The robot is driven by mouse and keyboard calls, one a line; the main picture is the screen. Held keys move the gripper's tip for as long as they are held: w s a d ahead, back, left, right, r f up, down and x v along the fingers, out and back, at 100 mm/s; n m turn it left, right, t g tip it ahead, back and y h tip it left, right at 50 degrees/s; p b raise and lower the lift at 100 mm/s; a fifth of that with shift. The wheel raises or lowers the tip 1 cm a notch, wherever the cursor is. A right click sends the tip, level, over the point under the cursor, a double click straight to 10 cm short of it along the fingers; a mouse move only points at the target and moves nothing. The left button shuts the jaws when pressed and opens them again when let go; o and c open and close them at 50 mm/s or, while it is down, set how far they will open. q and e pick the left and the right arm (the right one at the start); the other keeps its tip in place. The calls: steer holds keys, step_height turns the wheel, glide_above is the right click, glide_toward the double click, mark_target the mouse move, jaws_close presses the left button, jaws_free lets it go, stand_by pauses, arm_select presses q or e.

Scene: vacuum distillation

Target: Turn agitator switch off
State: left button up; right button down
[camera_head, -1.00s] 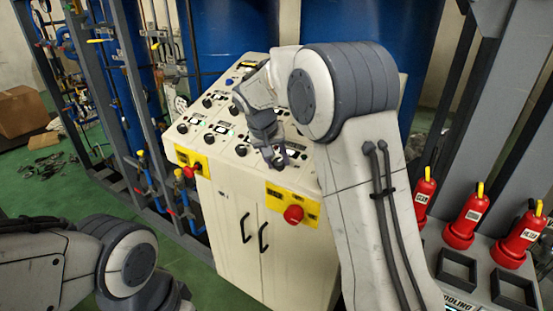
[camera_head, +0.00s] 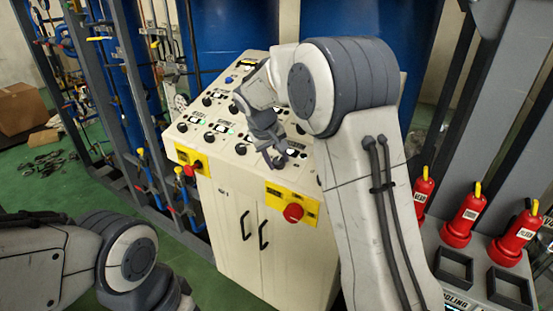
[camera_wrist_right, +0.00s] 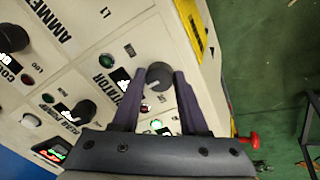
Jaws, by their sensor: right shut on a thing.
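The agitator switch is a round black knob (camera_wrist_right: 160,75) on the sloped top of the cream control panel (camera_head: 230,172), beside a partly hidden label ending in "ITATOR". My right gripper (camera_wrist_right: 162,78) has its two dark fingers on either side of this knob, shut on it. In the head view the right gripper (camera_head: 280,158) reaches down to the panel's front edge, and its hand largely hides the knob. My left arm shows at the lower left, but its gripper is out of view.
Other black knobs (camera_wrist_right: 78,112) and small lights sit close by on the panel. Red emergency buttons on yellow plates (camera_head: 293,212) are on its front. Red bottles (camera_head: 463,220) stand at the right. Blue tanks (camera_head: 360,35) stand behind.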

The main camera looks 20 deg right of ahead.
steer(key=shift+c, duration=2.2)
jaws_free()
steer(key=shift+r, duration=0.1)
steer(key=b+v, duration=0.2)
steer(key=v, duration=0.8)
steer(key=shift+s+r, duration=0.15)
steer(key=shift+a, duration=0.15)
steer(key=s+a+f+n+y+b, duration=0.1)
steer(key=s+a+f+n, duration=0.15)
steer(key=s+a, duration=0.4)
steer(key=s+a+f+n+y, duration=0.1)
steer(key=s+a+f+y, duration=0.1)
steer(key=s+a+f, duration=0.45)
steer(key=s+f+n+g+y, duration=0.1)
steer(key=s+f, duration=0.2)
steer(key=s, duration=0.7)
steer(key=s+a+f+n+g, duration=0.1)
steer(key=s+f, duration=0.3)
steer(key=s, duration=0.6)
steer(key=shift+s+n+g+y+b, duration=0.35)
steer(key=shift+n+g+y+b, duration=0.05)
steer(key=shift+n, duration=0.15)
